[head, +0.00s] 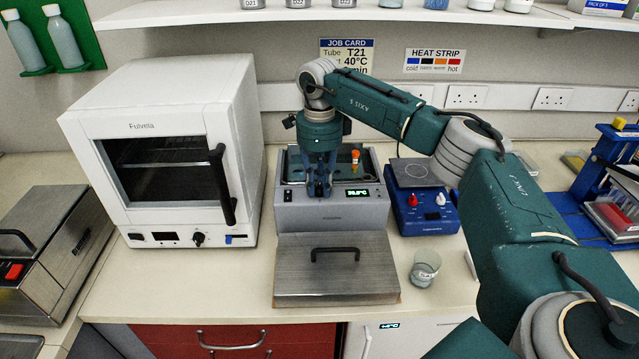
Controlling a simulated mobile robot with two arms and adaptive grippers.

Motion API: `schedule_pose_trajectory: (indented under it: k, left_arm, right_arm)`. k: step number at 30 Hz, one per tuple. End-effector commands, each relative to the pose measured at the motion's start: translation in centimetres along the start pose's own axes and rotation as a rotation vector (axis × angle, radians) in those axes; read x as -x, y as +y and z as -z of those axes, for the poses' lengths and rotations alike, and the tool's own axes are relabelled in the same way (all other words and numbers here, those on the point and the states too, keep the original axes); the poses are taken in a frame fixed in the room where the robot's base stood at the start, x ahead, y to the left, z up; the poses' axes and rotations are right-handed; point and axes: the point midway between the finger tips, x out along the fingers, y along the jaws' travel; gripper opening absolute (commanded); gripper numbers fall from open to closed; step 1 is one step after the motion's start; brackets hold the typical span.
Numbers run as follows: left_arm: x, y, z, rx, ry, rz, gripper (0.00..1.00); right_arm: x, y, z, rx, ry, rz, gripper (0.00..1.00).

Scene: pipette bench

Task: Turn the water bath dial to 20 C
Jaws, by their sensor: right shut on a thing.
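The water bath (340,218) is a grey box at the middle of the bench, with an open basin on top. Its small green display (357,193) is lit on the front, but I cannot read the digits surely. My right gripper (318,190) points down at the bath's front panel, left of the display. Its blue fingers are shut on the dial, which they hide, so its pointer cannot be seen. An orange-capped tube (355,157) stands in the basin. My left gripper is not in view.
A metal lid (337,277) with a black handle lies in front of the bath. A white oven (165,150) stands left, a blue hotplate stirrer (424,210) right. A glass beaker (424,269) is beside the lid. A job card (346,56) hangs behind my arm.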

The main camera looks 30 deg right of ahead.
Motion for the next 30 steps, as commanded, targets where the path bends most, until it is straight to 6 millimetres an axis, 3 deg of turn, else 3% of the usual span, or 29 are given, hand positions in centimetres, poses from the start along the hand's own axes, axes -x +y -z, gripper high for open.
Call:
schedule_pose_trajectory:
  k: [12,27,28,30]
  left_arm:
    - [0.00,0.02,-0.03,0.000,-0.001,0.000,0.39]
    - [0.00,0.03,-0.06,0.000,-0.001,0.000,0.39]
    - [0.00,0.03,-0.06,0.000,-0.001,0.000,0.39]
    - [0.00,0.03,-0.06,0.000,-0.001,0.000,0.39]
  right_arm:
    - [0.28,-0.19,-0.08,0.157,-0.005,0.006,0.00]
    - [0.30,-0.20,-0.08,0.171,-0.004,0.007,0.00]
    - [0.30,-0.20,-0.08,0.171,-0.005,0.007,0.27]
    - [0.27,-0.18,-0.07,0.171,-0.004,0.006,0.29]
